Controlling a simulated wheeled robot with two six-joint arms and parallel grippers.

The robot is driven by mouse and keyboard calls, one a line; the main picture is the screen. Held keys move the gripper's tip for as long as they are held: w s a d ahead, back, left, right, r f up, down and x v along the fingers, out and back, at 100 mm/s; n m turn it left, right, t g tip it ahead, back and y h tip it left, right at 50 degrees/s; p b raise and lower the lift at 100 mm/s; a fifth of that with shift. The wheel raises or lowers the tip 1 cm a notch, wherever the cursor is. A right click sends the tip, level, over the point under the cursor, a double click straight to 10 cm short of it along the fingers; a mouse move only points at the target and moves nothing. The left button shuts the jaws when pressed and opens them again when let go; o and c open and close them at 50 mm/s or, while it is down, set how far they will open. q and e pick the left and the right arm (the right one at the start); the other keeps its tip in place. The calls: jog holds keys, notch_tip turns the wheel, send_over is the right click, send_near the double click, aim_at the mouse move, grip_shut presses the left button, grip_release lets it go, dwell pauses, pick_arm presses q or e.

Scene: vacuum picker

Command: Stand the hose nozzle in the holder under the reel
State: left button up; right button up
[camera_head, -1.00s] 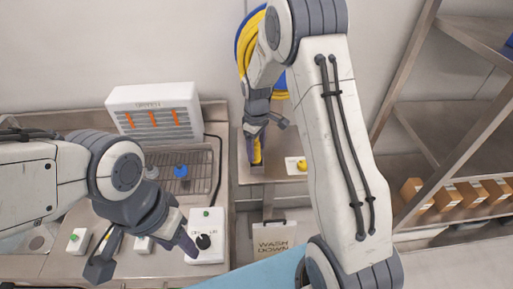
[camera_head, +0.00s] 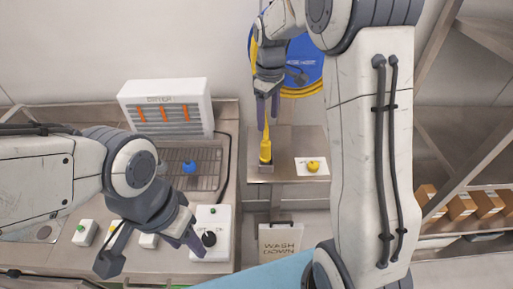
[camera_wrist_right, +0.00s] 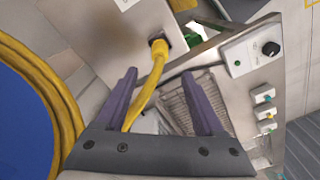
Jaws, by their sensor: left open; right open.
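The yellow hose nozzle (camera_head: 265,150) stands roughly upright at the holder (camera_head: 259,169) on the steel shelf under the reel (camera_head: 303,62). Its lower end is hidden in the holder. In the right wrist view the nozzle (camera_wrist_right: 158,47) sits at the opening, with its yellow hose (camera_wrist_right: 146,92) running back between my fingers. My right gripper (camera_head: 267,116) is open just above the nozzle, its fingers (camera_wrist_right: 162,78) on either side of the hose and apart from it. My left gripper (camera_head: 188,238) is open beside the black knob of a white control box.
A white card with a yellow knob (camera_head: 312,166) lies right of the holder. Shelves with cartons (camera_head: 460,208) stand at right.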

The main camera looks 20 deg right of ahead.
jog(key=s+a+r, duration=0.2)
jog(key=s+a, duration=0.4)
jog(key=a, duration=0.2)
jog(key=s+a+f, duration=0.1)
jog(key=s+a, duration=0.3)
jog(key=s, duration=0.7)
jog(key=s+a+y, duration=0.1)
jog(key=s+a, duration=0.2)
jog(key=s, duration=0.9)
jog(key=shift+s+a+f, duration=0.15)
jog(key=shift+a+f, duration=0.2)
